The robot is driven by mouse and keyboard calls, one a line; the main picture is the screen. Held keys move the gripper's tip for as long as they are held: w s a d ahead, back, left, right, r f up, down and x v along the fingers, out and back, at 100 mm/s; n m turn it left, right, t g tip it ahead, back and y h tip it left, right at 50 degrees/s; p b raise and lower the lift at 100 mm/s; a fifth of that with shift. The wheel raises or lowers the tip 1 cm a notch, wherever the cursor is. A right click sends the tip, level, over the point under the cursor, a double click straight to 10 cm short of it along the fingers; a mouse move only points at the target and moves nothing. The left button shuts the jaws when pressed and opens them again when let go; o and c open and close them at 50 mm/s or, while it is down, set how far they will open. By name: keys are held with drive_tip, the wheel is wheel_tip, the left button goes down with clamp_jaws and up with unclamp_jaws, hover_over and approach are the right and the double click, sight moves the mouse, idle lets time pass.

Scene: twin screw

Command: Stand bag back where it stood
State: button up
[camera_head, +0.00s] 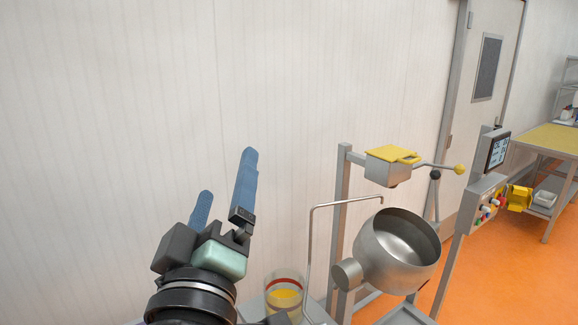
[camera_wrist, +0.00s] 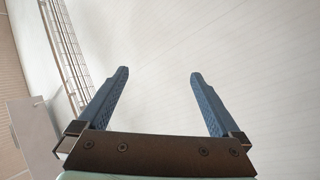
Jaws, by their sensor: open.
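My gripper (camera_head: 226,180) is raised in front of the white wall in the head view, with its two blue fingers pointing up. The wrist view shows the same gripper (camera_wrist: 160,80) with its fingers wide apart and nothing between them. No bag can be made out in either view.
A clear container with yellow contents (camera_head: 285,296) stands low beside my arm. Right of it is a metal stand with a round steel bowl (camera_head: 398,250) and a yellow-topped part (camera_head: 390,155). A control panel (camera_head: 496,150) and a yellow-topped table (camera_head: 552,138) stand farther right. Orange floor is open between them.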

drive_tip(key=s+d+r+m+t, duration=0.2)
drive_tip(key=s+r+m, duration=0.1)
drive_tip(key=r, duration=0.3)
drive_tip(key=s+d+r+m+t, duration=0.2)
drive_tip(key=s+d+r+m, duration=0.1)
drive_tip(key=r, duration=0.3)
drive_tip(key=s+d+r+m+t, duration=0.2)
drive_tip(key=s+r+m, duration=0.1)
drive_tip(key=s+r, duration=0.2)
drive_tip(key=shift+s+d+r, duration=0.3)
drive_tip(key=shift+r, duration=0.2)
